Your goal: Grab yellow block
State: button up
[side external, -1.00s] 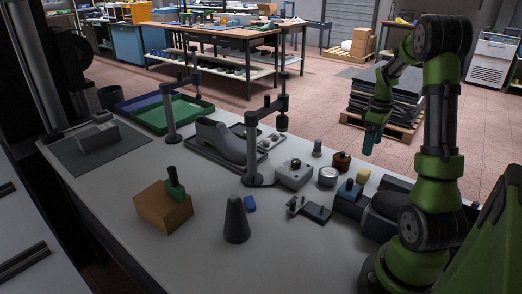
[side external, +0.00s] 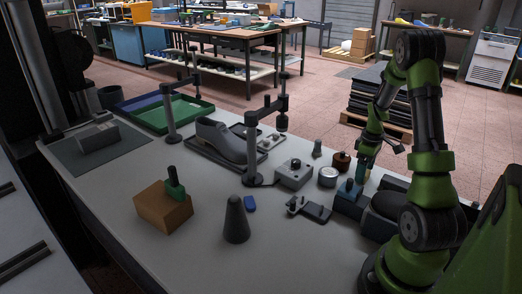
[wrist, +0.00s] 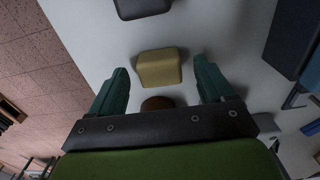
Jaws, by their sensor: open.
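The yellow block (wrist: 159,68) lies on the pale bench top in the wrist view. It shows between and just beyond the two teal fingers of my gripper (wrist: 161,76), with bench surface visible on both sides of it. My gripper is open and empty. Whether the fingertips are level with the block is hard to tell.
A brown round piece (wrist: 157,103) sits close to the yellow block, partly hidden by my gripper. A dark block (wrist: 142,8) lies beyond it. A grey cone (side external: 236,220) stands farther forward.

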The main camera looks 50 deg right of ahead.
jog(key=c, duration=1.1)
